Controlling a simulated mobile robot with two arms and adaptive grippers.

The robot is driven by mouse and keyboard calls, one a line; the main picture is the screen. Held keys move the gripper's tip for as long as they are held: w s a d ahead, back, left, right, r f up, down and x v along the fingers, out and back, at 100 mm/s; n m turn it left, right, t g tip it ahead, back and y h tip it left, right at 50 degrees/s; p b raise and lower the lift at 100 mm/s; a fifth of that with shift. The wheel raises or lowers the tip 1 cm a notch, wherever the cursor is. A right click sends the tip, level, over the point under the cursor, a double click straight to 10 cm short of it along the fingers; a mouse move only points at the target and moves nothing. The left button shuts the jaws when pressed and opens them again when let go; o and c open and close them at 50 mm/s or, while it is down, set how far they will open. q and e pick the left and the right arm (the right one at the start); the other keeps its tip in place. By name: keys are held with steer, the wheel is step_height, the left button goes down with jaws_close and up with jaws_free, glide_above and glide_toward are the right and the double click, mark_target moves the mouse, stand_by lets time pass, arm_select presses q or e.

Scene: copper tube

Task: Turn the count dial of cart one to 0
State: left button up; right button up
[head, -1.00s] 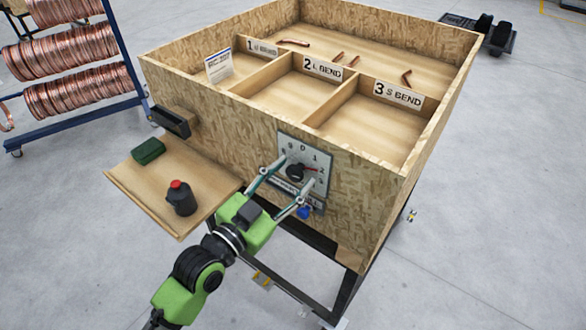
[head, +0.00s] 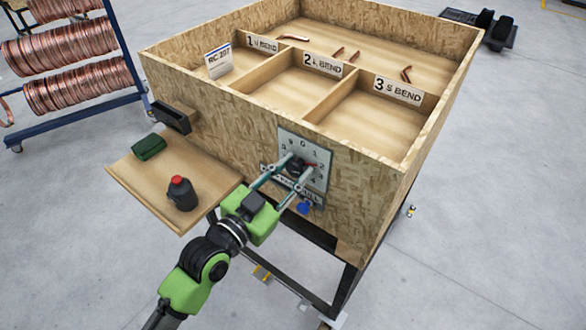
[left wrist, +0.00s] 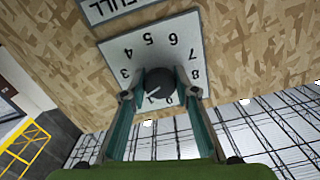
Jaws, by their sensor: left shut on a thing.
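The count dial (head: 318,148) is a pale numbered plate on the front wall of the wooden cart (head: 365,190). Its black knob (left wrist: 158,82) sits in the middle of the plate. The 0 is at the top of the plate. My left gripper (head: 298,166) reaches the dial from the front, and its two fingers are closed on opposite sides of the knob. In the left wrist view the plate appears upside down, and the fingers hide some numbers. My right gripper is not in view.
A wooden shelf (head: 140,187) juts out left of the dial, with a black red-topped bottle (head: 181,194) and a green box (head: 149,147). A blue knob (head: 304,208) is below the dial. A rack of copper coils (head: 70,92) stands at left.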

arm_select(q)
steer(key=n+p, duration=0.1)
steer(key=n, duration=0.1)
steer(key=shift+r+n, duration=0.1)
steer(key=shift+n, duration=0.3)
steer(key=n+p, duration=0.2)
steer(key=n, duration=0.1)
steer(key=shift+n, duration=0.3)
steer(key=n+p, duration=0.1)
steer(key=n, duration=0.2)
steer(key=shift+n, duration=0.3)
steer(key=shift+n+p, duration=0.35)
steer(key=shift+n, duration=1.55)
steer(key=o, duration=1.1)
steer(key=v, duration=1.2)
